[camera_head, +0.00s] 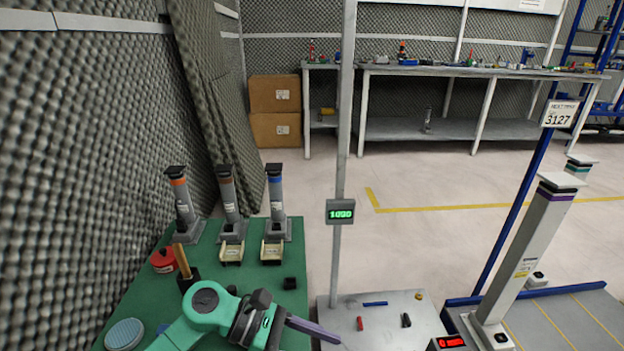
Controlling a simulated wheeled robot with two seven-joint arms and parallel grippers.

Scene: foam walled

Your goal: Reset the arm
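My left arm (205,306), teal and dark grey, comes in at the bottom left over the green table. Its gripper (312,331) points right, near the gap between the green table and a grey table. The fingers show as one dark purplish bar, so I cannot tell whether they are open or shut. No held object shows. My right arm and gripper are not in view.
The green table (150,290) holds several grey devices with coloured bands, a red round item (164,260) and small blocks. The grey table (385,325) holds small parts. A thin pole (343,130) with a display stands between. Foam wall lies left; open floor lies beyond.

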